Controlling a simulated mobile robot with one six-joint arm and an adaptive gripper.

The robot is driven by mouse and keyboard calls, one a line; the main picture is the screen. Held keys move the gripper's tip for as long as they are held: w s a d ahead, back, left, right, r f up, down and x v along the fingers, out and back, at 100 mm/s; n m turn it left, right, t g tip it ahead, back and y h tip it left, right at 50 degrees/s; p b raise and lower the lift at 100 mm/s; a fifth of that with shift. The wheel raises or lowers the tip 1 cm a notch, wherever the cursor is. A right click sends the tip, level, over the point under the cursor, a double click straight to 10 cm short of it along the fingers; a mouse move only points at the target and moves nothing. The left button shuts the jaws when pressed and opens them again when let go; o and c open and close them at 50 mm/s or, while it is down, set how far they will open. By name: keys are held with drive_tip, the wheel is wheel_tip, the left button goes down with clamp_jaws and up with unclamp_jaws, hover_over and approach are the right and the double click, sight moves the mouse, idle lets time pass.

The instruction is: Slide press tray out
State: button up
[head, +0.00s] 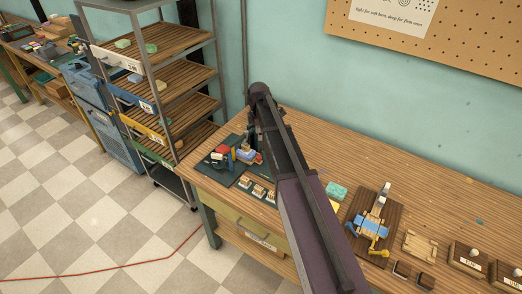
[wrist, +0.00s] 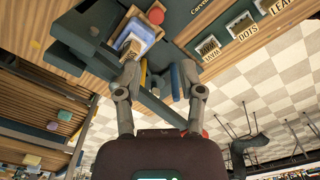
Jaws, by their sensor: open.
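What looks like the press (head: 368,222) stands on the bench right of my arm in the head view. It has a dark wooden base, a grey upright, a blue part and yellow knobs. I cannot tell which part is its tray or how far out it sits. My gripper (wrist: 162,82) is open, with its two fingers spread in the wrist view. It is far left of the press, over the dark green mat (head: 217,174), and mostly hidden behind my arm in the head view. The press is not recognisable in the wrist view.
Blue and cream block (wrist: 141,36) lies near my left finger. Several labelled stamps (wrist: 208,47) stand beside the mat. A pale wooden tray (head: 420,247) and knobbed boxes (head: 467,258) lie right of the press. A tall rack (head: 165,82) stands left of the bench.

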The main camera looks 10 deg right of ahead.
sight(259, 156)
drive_tip(key=shift+w+a+r, duration=0.1)
drive_tip(key=shift+w+a, duration=0.05)
drive_tip(key=shift+w, duration=0.1)
drive_tip(key=shift+w+f, duration=0.1)
drive_tip(key=shift+f, duration=0.1)
drive_tip(key=shift+f, duration=0.1)
wheel_tip(259, 156, down, 13)
drive_tip(key=b, duration=1.3)
drive_tip(key=shift+f+b, duration=0.15)
drive_tip(key=shift+b, duration=0.25)
clamp_jaws()
